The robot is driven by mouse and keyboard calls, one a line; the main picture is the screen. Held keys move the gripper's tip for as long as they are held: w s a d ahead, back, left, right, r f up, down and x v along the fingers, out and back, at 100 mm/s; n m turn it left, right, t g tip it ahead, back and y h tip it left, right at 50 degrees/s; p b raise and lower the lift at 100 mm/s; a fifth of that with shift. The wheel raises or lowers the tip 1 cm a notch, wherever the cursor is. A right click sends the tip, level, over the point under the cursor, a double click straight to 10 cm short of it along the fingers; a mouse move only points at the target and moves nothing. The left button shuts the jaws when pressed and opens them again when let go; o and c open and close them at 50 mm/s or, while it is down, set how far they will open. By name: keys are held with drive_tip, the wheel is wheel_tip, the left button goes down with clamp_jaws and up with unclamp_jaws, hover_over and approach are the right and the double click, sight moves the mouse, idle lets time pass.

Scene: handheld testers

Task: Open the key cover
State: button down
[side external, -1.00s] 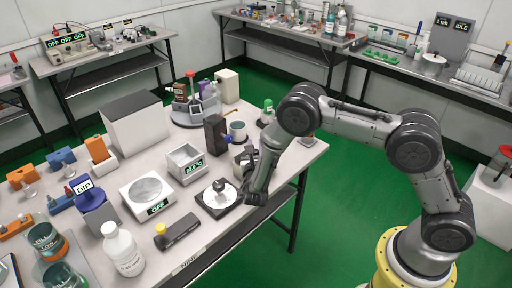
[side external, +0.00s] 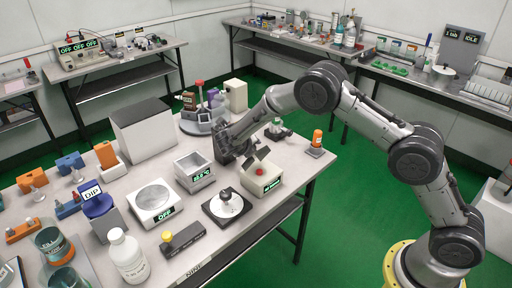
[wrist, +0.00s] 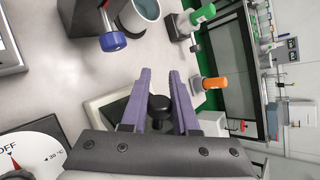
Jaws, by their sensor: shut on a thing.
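A cream box (side external: 262,182) with a red button (side external: 260,171) and a green-lit label stands near the table's right edge in the side view. Dark flap-like pieces (side external: 262,152) stand raised by its top; I cannot tell which one is the key cover. My gripper (wrist: 160,78) is over the back left of this box. In the wrist view its purple fingers are shut on a round black knob (wrist: 159,107). Part of the pale box with a dark panel (wrist: 108,107) shows left of the fingers. The side view does not show the fingertips clearly.
An orange-capped item (side external: 316,140) stands right of the box. A blue-knobbed block (wrist: 112,41) and a cup (wrist: 140,15) are close by in the wrist view.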

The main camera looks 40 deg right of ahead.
drive_tip(key=shift+w+f+n+g, duration=0.2)
drive_tip(key=shift+w+n+g, duration=0.3)
drive_tip(key=shift+g, duration=0.35)
drive_tip(key=shift+w+f+n+g, duration=0.25)
drive_tip(key=shift+w+n+g, duration=0.25)
drive_tip(key=shift+g, duration=0.4)
drive_tip(key=shift+w+f+n+g, duration=0.2)
drive_tip(key=shift+w+n+g, duration=0.3)
drive_tip(key=shift+g, duration=0.35)
drive_tip(key=shift+w, duration=0.1)
drive_tip(key=c, duration=0.7)
unclamp_jaws()
drive_tip(key=shift+o, duration=0.2)
drive_tip(key=shift+r, duration=0.1)
drive_tip(key=v, duration=1.2)
